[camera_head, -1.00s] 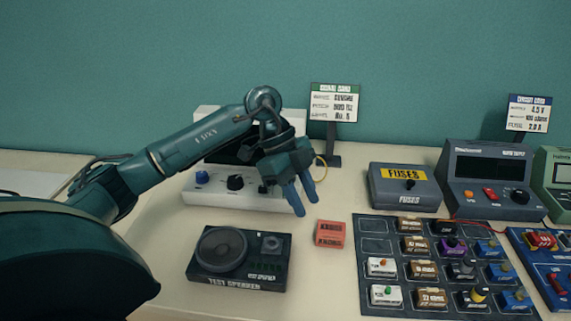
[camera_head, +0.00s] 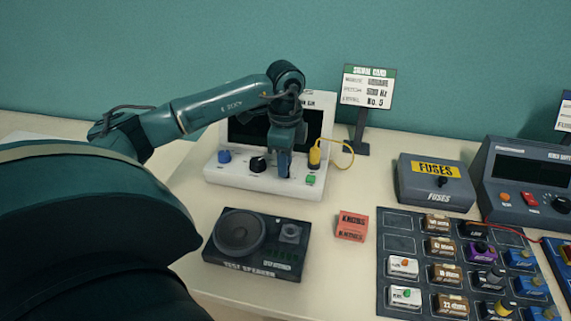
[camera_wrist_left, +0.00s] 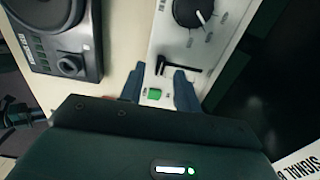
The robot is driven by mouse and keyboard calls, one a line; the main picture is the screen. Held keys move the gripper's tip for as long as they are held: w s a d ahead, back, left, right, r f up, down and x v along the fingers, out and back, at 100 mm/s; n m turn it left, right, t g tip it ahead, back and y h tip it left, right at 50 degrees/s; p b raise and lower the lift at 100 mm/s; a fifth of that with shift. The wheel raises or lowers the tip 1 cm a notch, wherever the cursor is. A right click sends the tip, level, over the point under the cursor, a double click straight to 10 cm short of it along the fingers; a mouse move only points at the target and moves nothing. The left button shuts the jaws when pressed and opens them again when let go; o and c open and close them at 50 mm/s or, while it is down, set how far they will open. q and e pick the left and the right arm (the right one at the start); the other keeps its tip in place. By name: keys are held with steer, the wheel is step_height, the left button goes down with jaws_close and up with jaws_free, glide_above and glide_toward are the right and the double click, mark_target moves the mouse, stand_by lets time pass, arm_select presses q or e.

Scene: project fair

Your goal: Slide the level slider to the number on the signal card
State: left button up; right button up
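The signal card (camera_head: 367,87) stands on a dark post behind the table items; its bottom line reads No. 5, above it 500 Hz. The white signal generator (camera_head: 262,184) has a dark screen, a blue knob, a black dial and a green button (camera_head: 310,180). My left gripper (camera_head: 285,170) points down over its front panel. In the left wrist view the two fingers (camera_wrist_left: 160,72) are apart, with the black slider (camera_wrist_left: 163,64) just beyond and between their tips. I cannot tell whether they touch it. The green button (camera_wrist_left: 154,94) also shows between the fingers. My right gripper is out of view.
A yellow plug (camera_head: 315,156) with a looped cable stands right beside the gripper. A test speaker (camera_head: 238,238) and a red knobs box (camera_head: 352,226) lie in front. A fuses box (camera_head: 435,185), component tray (camera_head: 400,222) and power supply (camera_head: 520,190) fill the right.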

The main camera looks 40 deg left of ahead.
arm_select(q)
steer(key=shift+f, duration=1.1)
jaws_close()
